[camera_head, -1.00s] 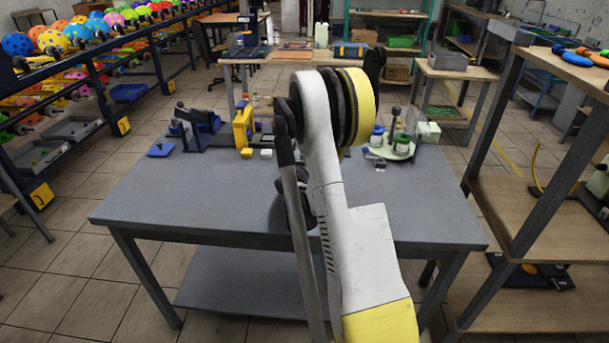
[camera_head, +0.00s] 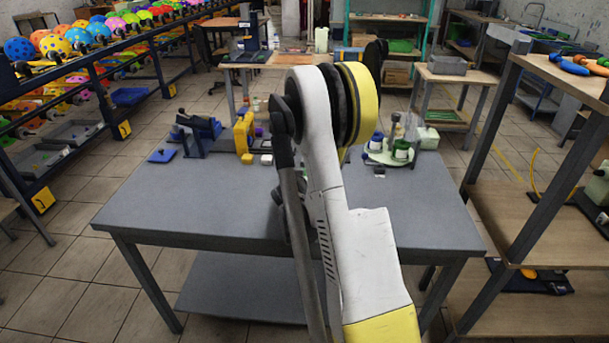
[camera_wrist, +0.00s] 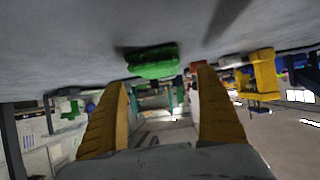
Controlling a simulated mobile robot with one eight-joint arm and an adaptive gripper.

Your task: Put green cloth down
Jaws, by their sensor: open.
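The green cloth (camera_wrist: 152,62) is a crumpled bright green bundle against the grey tabletop, which fills the top of the upside-down wrist view. A dark shadow lies along its edge. My gripper (camera_wrist: 162,78) has its two yellowish fingers spread wide, one on each side of the picture. The cloth shows beyond the fingertips, in line with the gap, and neither finger visibly grips it. In the head view my arm hides the gripper and the cloth.
The grey table (camera_head: 185,205) is bare at its front left. A yellow device (camera_head: 244,134) and a blue device (camera_head: 198,134) stand at the back left. A round tray (camera_head: 378,157) with small bottles is at the back right. A wooden shelf (camera_head: 530,210) stands to the right.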

